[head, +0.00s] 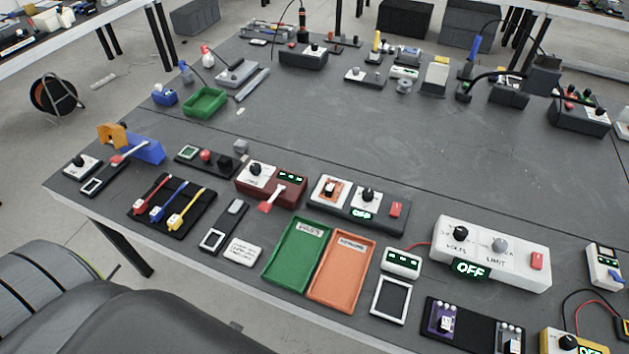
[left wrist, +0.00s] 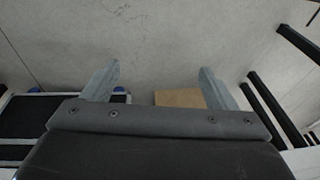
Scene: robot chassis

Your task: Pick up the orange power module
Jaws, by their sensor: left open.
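An orange tray (head: 341,270) and a green tray (head: 296,255), both with labels, lie in front of the station and look empty. My left gripper (left wrist: 160,70) shows only in the left wrist view. Its two fingers are apart with nothing between them, over bare floor. Neither gripper shows in the head view. The module is not visible in the left wrist view.
A dark red box (head: 271,184) stands left of the station, and a white supply box (head: 490,252) reading OFF stands right. A black mat (head: 172,204) holds coloured tools. The table's middle (head: 370,130) is clear. The left wrist view shows a brown box (left wrist: 180,98).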

